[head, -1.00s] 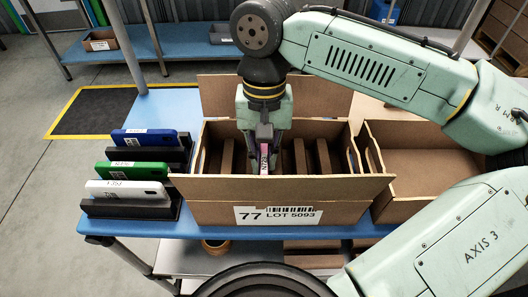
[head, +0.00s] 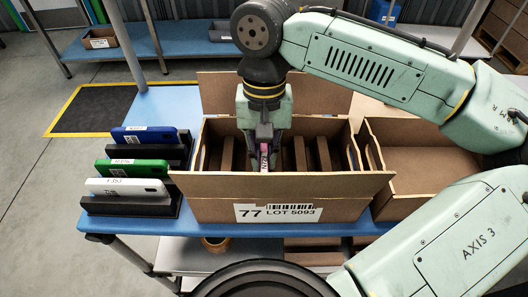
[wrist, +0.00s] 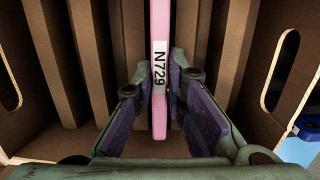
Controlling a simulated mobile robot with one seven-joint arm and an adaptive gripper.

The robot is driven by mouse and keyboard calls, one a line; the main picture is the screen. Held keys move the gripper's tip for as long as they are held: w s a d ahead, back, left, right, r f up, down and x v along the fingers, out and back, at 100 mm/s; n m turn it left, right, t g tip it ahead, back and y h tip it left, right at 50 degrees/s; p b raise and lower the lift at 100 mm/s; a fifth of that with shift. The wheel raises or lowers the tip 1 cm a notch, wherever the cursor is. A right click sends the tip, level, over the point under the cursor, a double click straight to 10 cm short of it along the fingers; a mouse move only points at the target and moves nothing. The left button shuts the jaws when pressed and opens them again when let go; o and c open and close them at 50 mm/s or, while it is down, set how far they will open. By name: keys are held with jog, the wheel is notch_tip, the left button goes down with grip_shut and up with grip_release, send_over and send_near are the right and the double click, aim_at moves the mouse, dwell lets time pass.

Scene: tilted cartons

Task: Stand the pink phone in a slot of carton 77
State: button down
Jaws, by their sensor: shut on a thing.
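Carton 77 (head: 340,188) is an open brown box with upright dividers inside, and it carries a label reading 77 LOT 5093. My gripper (head: 264,148) reaches down into it. The gripper is shut on the pink phone (head: 264,158), held upright on edge. In the wrist view the phone (wrist: 160,50) has a white label reading N729 and lies between the purple finger pads of my gripper (wrist: 158,100). Brown dividers (wrist: 97,60) run alongside it. The phone's lower edge is hidden, so I cannot tell whether it touches the carton floor.
Blue (head: 145,137), green (head: 130,167) and white (head: 125,187) phones stand in dark holders left of the carton. An empty-looking open carton (head: 420,172) stands at the right. The carton's front flap (head: 290,185) and back flap (head: 215,93) are folded outward.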

jog(key=shift+f, duration=0.1)
dwell(0.3)
jog(key=c, duration=1.5)
grip_release()
jog(key=shift+c, duration=0.2)
notch_tip(320, 180, up, 12)
jog(key=w, duration=0.1)
jog(key=shift+w, duration=0.2)
notch_tip(320, 180, up, 7)
jog(key=p, duration=0.7)
jog(key=shift+p, duration=0.3)
